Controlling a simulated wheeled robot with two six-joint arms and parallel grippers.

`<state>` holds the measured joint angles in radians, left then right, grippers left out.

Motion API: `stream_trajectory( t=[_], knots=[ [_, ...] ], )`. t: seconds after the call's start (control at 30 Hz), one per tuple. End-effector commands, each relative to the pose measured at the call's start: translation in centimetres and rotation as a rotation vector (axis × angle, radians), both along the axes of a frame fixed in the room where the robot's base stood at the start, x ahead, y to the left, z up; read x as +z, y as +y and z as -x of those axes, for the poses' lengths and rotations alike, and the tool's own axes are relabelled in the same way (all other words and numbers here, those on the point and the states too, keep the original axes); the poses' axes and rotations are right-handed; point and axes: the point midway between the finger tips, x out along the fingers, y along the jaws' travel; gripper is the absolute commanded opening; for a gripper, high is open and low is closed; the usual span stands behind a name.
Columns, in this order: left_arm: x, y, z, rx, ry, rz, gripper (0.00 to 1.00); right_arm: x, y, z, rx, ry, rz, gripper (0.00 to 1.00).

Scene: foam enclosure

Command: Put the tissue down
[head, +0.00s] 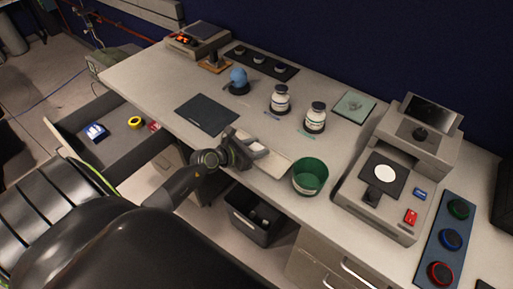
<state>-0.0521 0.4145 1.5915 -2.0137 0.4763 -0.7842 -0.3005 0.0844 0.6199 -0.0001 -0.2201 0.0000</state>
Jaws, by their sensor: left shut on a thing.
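My left gripper (262,147) reaches in over the front edge of the table (320,148). It is shut on a pale, flat thing that looks like the tissue (273,163). The tissue shows beside the fingers, close to the table's front edge. I cannot tell whether it touches the table top. A green round bin (310,177) stands just right of it. My right gripper is not in view.
A dark mat (207,113) lies left of the gripper. Two white jars (280,99) (315,118) stand behind it, and a pale green square (354,106) lies further right. A grey machine (383,180) fills the right. An open drawer (115,130) juts out at left.

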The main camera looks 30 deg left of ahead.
Motion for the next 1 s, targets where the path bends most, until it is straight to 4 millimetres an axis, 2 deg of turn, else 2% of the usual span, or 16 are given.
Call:
stream_trajectory(
  t=[0.03, 0.07, 0.27, 0.3, 0.47, 0.83, 1.0],
  knots=[
    [0.1, 0.0, 0.0, 0.000, 0.000, 0.000, 0.17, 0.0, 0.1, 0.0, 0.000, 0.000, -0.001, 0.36],
    [0.1, 0.0, 0.0, 0.000, 0.000, 0.000, 0.11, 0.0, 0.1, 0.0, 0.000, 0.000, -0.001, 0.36],
    [-0.4, 0.0, 0.0, 0.000, 0.000, 0.000, 0.11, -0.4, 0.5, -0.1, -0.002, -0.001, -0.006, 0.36],
    [-0.2, 0.0, 0.0, 0.000, 0.000, 0.000, 0.42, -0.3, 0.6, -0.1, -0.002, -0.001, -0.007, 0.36],
    [-0.2, 0.0, 0.0, 0.000, 0.000, 0.000, 0.63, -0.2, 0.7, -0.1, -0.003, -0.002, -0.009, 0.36],
    [0.3, 0.0, 0.0, -0.001, 0.000, 0.000, 0.64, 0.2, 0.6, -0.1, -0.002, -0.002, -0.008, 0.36],
    [0.8, 0.7, 2.0, -0.001, 0.002, -0.003, 0.64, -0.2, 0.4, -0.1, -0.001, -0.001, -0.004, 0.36]
  ],
)
